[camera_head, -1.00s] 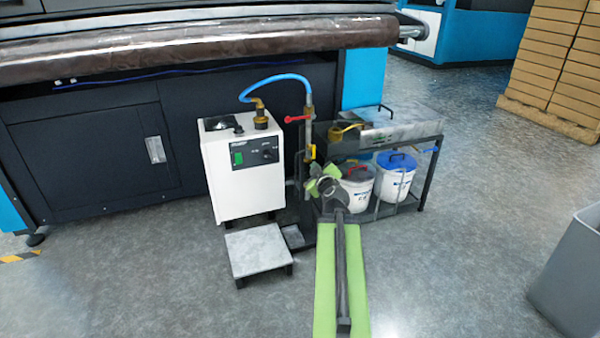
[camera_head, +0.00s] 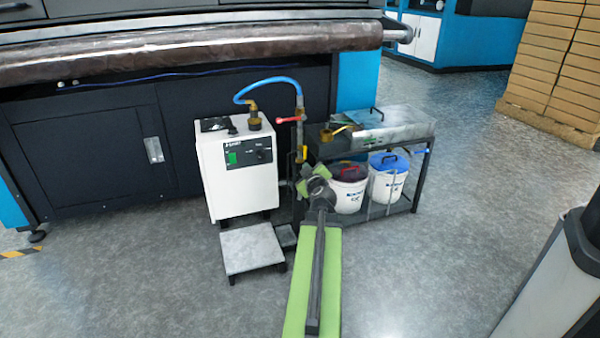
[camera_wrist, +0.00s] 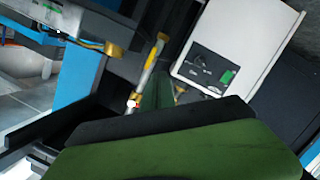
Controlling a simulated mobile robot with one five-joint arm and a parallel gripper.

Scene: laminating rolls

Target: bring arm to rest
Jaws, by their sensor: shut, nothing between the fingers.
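My arm, green with a dark grey link, reaches forward from the bottom of the head view. My gripper (camera_head: 314,178) is at its far end, shut and empty, in front of the dark stand between the white unit and the cart. In the wrist view, the green gripper parts (camera_wrist: 158,92) point toward a pipe with a yellow valve (camera_wrist: 152,58). From these views I cannot tell how far the fingers are from the pipe.
A white unit (camera_head: 237,185) with a blue hose (camera_head: 262,82) stands left of my gripper. A low grey step (camera_head: 252,248) is before it. A cart (camera_head: 420,170) holds white buckets with a red lid and a blue lid (camera_head: 388,161). The floor (camera_head: 430,270) right of my arm is clear.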

